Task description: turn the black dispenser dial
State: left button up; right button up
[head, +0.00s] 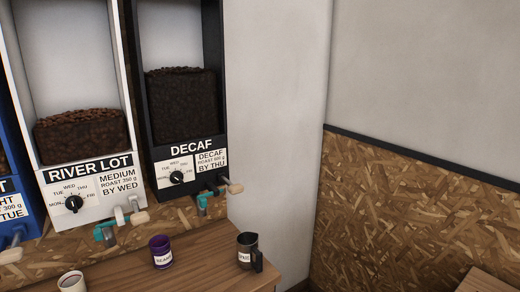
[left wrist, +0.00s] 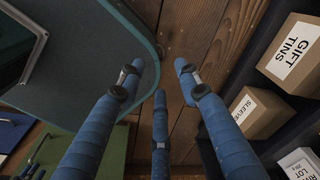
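The black dispenser (head: 187,138) labelled DECAF stands against the wall in the head view, its window filled with dark beans. Its black dial (head: 177,177) sits on a white panel with day names around it, left of a card reading "DECAF ROAST 500 g BY THU". The picture is too small to tell exactly which day the dial points at. Nothing touches the dial. My left gripper (left wrist: 158,84) shows in the left wrist view with its blue fingers spread and empty, above the floor and away from the dispensers. My right gripper is in neither view.
A white RIVER LOT dispenser (head: 88,165) with its own dial stands to the left. A shelf with boxes (left wrist: 295,55) flanks my left gripper.

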pick_arm(q)
jog(key=shift+s+a+f, duration=0.15)
jog(key=shift+s+f, duration=0.15)
jog(key=shift+s, duration=0.35)
jog(key=shift+s+a+f, duration=0.1)
jog(key=shift+s+f, duration=0.15)
jog(key=shift+s, duration=0.4)
